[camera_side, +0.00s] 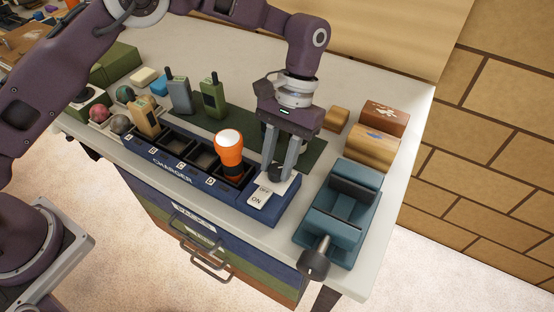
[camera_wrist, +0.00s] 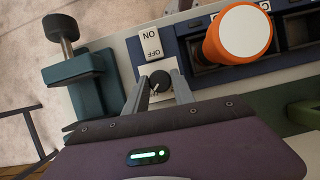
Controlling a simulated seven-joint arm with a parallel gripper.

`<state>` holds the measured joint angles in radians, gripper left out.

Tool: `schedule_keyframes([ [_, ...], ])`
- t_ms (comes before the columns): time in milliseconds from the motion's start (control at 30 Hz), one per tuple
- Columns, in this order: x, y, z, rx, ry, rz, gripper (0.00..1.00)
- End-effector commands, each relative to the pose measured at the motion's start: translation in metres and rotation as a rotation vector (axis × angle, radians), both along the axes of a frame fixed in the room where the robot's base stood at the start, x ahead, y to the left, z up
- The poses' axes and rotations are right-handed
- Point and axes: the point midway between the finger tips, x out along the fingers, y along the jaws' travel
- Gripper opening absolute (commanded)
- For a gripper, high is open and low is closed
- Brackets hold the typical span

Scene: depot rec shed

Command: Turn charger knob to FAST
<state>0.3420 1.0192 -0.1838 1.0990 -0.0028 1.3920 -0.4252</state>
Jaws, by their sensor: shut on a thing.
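The dark charger knob (camera_side: 274,174) stands at the right end of the blue charger (camera_side: 286,212), just behind a white ON/OFF switch (camera_side: 260,194). My gripper (camera_side: 281,172) points down over it and is shut on the knob. In the wrist view the round knob (camera_wrist: 160,79) sits between the two grey fingertips (camera_wrist: 161,86), with a small pale mark on it. The switch (camera_wrist: 150,44) lies just beyond the knob there. I can read no FAST marking, and the fingers hide part of the knob's surroundings.
An orange flashlight (camera_side: 229,149) stands in a charger slot close to my gripper. A tan radio (camera_side: 145,117) stands in a slot further left. A teal vise (camera_side: 340,215) is to the right.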

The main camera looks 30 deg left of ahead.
Motion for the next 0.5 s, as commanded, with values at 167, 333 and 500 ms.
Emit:
schedule_keyframes([
  [167, 0.0000, -0.0021, 0.0005, -0.001, -0.002, -0.165, 0.00],
  [333, -0.0007, -0.0031, 0.0008, 0.000, -0.001, -0.325, 0.00],
  [500, -0.0009, -0.0036, 0.0006, 0.000, -0.001, -0.468, 0.00],
])
